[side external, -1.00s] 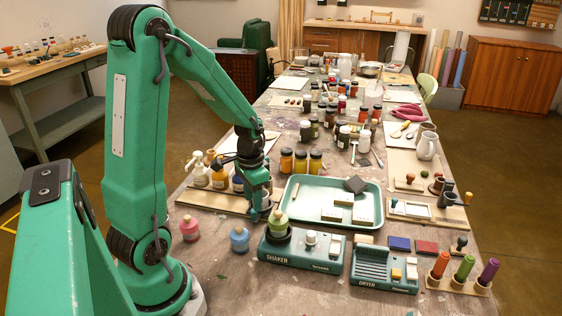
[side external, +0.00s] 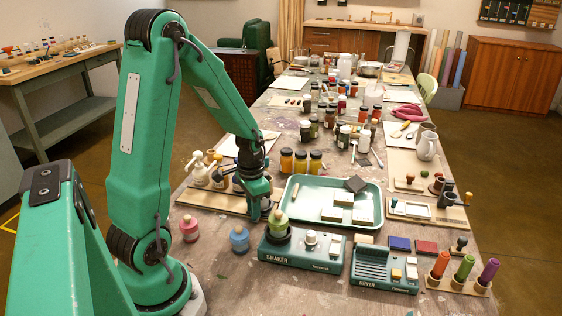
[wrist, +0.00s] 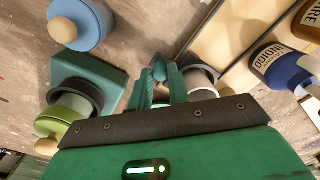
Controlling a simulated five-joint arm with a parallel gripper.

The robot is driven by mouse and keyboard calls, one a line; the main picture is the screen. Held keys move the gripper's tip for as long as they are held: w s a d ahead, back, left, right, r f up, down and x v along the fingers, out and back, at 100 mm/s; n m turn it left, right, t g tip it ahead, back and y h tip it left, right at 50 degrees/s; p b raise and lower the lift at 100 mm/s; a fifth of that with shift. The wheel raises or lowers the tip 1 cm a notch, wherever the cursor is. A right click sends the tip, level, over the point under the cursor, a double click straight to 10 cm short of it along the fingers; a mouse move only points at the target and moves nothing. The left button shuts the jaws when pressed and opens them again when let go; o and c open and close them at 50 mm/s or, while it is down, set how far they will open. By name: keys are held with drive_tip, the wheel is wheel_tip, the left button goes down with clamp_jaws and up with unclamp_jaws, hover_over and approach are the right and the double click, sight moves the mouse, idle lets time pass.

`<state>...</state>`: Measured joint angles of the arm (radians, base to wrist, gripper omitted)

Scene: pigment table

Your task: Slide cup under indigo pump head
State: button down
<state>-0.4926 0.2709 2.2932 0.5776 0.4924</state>
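The indigo pump bottle (wrist: 280,66), with a dark blue body and an INDIGO label, stands at the right of the wrist view. In the side view the pump bottles (side external: 200,175) stand on a wooden board, and the indigo one is partly hidden by my arm. My gripper is low beside the board's right end.
The green shaker (side external: 305,252) holds a green-topped jar (side external: 280,217) close to my gripper. A blue jar (side external: 239,240) and a red jar (side external: 189,229) stand in front of the board. A pale green tray (side external: 370,217) lies behind the shaker.

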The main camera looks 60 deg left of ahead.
drive_tip(key=s+a, duration=0.6)
drive_tip(key=shift+s+a, duration=0.15)
drive_tip(key=shift+a, duration=0.1)
idle(0.3)
drive_tip(key=c, duration=1.3)
unclamp_jaws()
drive_tip(key=shift+c, duration=0.2)
drive_tip(key=shift+d, duration=0.1)
drive_tip(key=shift+r, duration=0.1)
wheel_tip(320, 180, up, 8)
